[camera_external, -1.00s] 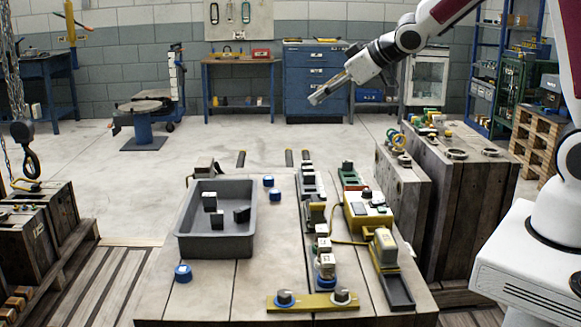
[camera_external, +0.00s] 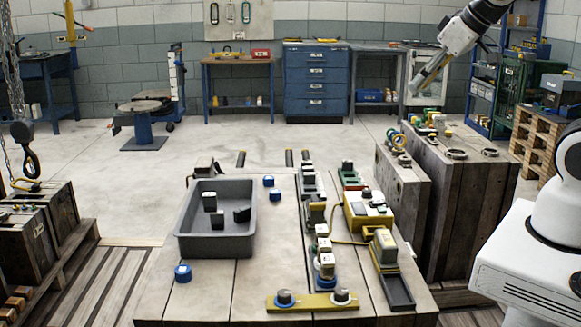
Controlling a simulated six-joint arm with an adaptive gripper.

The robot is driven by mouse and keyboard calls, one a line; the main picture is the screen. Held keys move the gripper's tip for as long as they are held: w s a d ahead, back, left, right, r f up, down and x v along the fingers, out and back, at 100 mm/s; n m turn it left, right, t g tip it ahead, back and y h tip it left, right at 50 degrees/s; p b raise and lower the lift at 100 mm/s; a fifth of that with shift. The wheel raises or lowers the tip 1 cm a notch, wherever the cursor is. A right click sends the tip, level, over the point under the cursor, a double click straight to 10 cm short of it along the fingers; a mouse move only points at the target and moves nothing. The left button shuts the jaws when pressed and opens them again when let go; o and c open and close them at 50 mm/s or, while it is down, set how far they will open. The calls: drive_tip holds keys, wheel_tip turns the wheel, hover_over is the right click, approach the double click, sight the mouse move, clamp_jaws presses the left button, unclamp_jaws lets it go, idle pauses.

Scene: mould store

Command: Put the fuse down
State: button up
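My gripper (camera_external: 415,91) is high at the upper right, well away from the table top and pointing down-left. Its fingers are small and close together, and I cannot tell whether they are shut or hold anything. No fuse can be made out for certain. A grey tray (camera_external: 181,243) on the wooden table holds a few dark blocks with pale tops (camera_external: 210,201). A row of small holders (camera_external: 308,186) runs along the table to its right, with a pale and dark block (camera_external: 326,262) standing at its near end.
Blue round pieces (camera_external: 183,273) lie around the tray. A yellow plate (camera_external: 312,303) with two knobs lies at the front edge. A yellow box (camera_external: 368,214) with a cable stands right of the row. Tall wooden crates (camera_external: 460,200) stand to the right. The table between tray and row is mostly bare.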

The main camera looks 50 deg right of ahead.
drive_tip(key=s+a+f+g+y, duration=0.1)
drive_tip(key=s+f+g, duration=0.1)
drive_tip(key=s, duration=1.2)
drive_tip(key=shift+s+a+m, duration=0.15)
drive_tip(key=shift+a+m, duration=0.05)
drive_tip(key=shift+m, duration=0.2)
